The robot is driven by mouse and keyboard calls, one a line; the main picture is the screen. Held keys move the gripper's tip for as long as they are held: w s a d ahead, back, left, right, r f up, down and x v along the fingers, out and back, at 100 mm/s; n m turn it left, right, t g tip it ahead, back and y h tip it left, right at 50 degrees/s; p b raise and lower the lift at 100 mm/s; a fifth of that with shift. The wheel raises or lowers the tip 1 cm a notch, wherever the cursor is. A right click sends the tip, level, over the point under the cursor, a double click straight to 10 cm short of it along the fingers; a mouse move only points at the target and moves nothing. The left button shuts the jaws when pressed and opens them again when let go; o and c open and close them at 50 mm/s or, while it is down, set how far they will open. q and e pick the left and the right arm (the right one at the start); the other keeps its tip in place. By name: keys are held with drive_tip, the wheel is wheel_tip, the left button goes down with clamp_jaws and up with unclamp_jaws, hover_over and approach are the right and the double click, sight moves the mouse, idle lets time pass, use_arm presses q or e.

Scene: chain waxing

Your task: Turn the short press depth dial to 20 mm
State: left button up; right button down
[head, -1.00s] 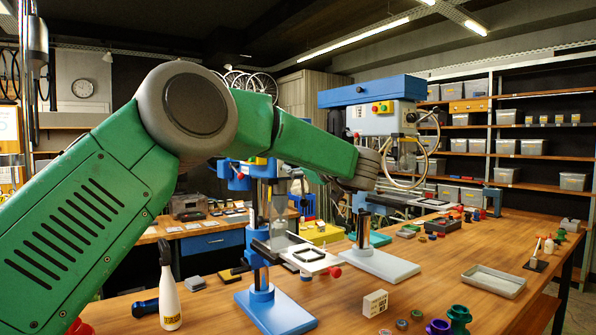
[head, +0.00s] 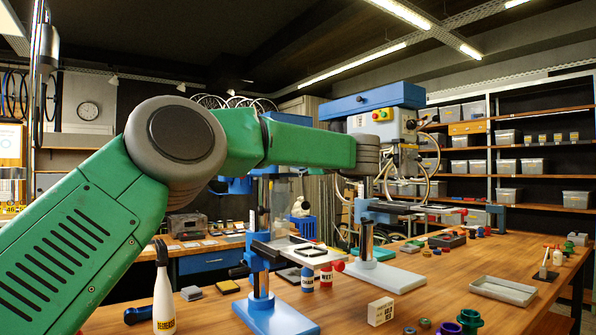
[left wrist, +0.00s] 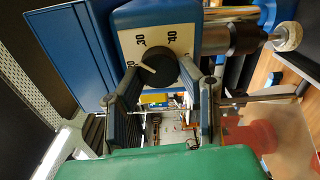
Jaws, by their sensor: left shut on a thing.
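In the left wrist view a black round dial (left wrist: 168,70) with a pale pointer line sits on a cream scale plate (left wrist: 133,40) on a blue housing. The marks 30 and 40 show. My left gripper (left wrist: 162,77) is shut on the dial, one finger on each side. In the head view my left arm (head: 240,140) reaches toward the presses and its gripper is hidden. My right gripper is not in view.
A tall press (head: 375,112) stands behind my wrist. A smaller blue press (head: 262,300) stands on the near bench, partly hidden by my arm. A white spray bottle (head: 164,300), a tray (head: 503,290) and small parts lie around. The bench's middle right is fairly clear.

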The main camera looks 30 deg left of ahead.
use_arm(q)
drive_tip(key=shift+w+n+b, duration=0.1)
drive_tip(key=shift+n+b, duration=2.45)
drive_tip(key=shift+n, duration=1.15)
drive_tip(key=o, duration=1.1)
drive_tip(key=shift+w+f, duration=0.1)
drive_tip(key=shift+o, duration=0.2)
drive_tip(key=v, duration=1.2)
drive_tip(key=shift+f, duration=0.25)
